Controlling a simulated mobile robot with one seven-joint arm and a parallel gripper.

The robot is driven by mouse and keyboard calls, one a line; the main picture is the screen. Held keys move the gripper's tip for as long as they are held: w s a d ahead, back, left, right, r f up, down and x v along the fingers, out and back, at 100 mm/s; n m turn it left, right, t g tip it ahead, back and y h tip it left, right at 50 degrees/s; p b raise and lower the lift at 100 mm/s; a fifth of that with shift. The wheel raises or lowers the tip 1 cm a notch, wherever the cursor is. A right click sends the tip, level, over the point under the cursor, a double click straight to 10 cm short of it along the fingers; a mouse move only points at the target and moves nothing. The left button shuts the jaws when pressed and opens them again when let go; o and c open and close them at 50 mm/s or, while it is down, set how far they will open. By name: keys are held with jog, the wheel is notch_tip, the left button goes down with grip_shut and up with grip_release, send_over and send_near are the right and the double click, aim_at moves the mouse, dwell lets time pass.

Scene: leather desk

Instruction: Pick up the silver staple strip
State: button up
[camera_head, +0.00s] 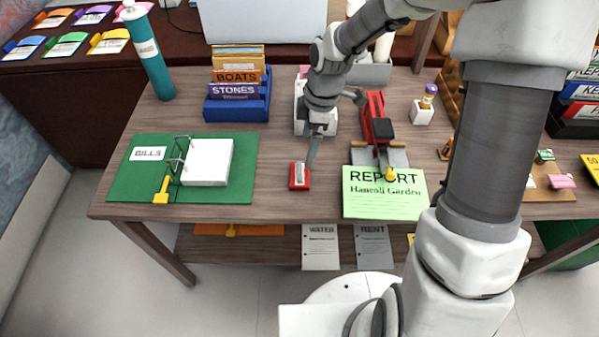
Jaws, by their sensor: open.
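A small silver strip (300,171), which looks like the staple strip, lies in a small red holder (299,185) near the front middle of the desk. My gripper (312,156) reaches down from above, just behind and to the right of the red holder. It is open, and I see nothing between its fingers. The gap between the fingertips and the strip is too small to judge for touch. A red stapler-like device (375,118) stands to the right on a grey base, behind a green REPORT sheet (384,200).
A green board (232,187) with a white paper stack (208,161) lies at left. A blue box (240,110) of labelled cards stands behind. A white holder (422,113) stands at right. My arm crosses the right side. Bare wood lies left of the red holder.

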aim_at(299, 170)
jog(key=f, duration=0.3)
jog(key=a+f+b, duration=0.1)
jog(key=f, duration=0.5)
jog(key=shift+a+b, duration=0.35)
jog(key=shift+a, duration=0.05)
jog(key=shift+r, duration=0.1)
jog(key=shift+c, duration=0.2)
jog(key=c, duration=1.2)
jog(key=shift+r, duration=0.45)
jog(key=r, duration=0.2)
jog(key=r+p, duration=0.1)
jog(key=shift+s+d+r, duration=0.1)
jog(key=shift+d+r, duration=0.2)
jog(key=shift+r, duration=0.1)
jog(key=s+d+r+p, duration=0.25)
jog(key=d+r, duration=0.35)
jog(key=d, duration=0.4)
jog(key=shift+m, duration=0.3)
jog(key=w+d, duration=0.1)
jog(key=d, duration=0.2)
jog(key=w+d, duration=0.1)
jog(key=d, duration=0.3)
jog(key=w+d+b, duration=0.1)
jog(key=d, duration=0.3)
jog(key=shift+f, duration=0.1)
